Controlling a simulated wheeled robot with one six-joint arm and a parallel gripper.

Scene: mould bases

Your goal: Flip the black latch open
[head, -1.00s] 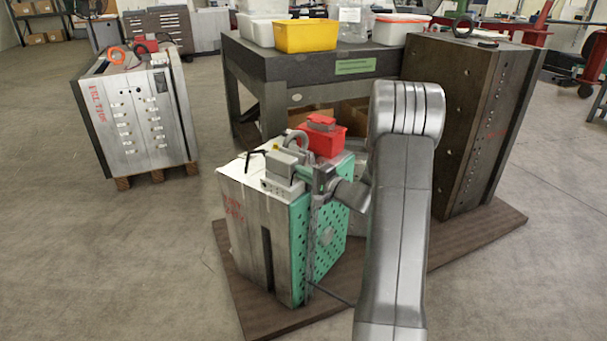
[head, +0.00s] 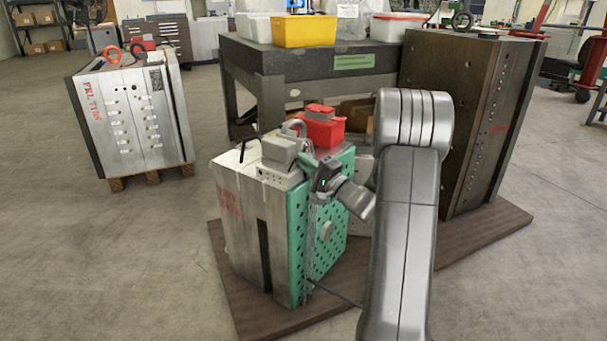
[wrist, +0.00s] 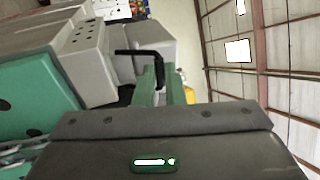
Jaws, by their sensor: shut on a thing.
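The black latch (wrist: 138,52) shows in the wrist view as a thin bent lever beside a grey block. Its bent end reaches the tips of my gripper (wrist: 162,78), whose two green-grey fingers are shut on it. In the head view a thin black bent bar (head: 248,148) shows on top of the pale mould base (head: 240,210), behind a grey block (head: 279,152). My gripper (head: 322,178) is at the top edge of the mould's green perforated side (head: 325,235). Its fingertips are hard to make out there.
A red box (head: 324,130) stands behind the grey block, close to my gripper. A tall dark mould base (head: 450,120) stands to the right, and a table with a yellow bin (head: 304,31) behind.

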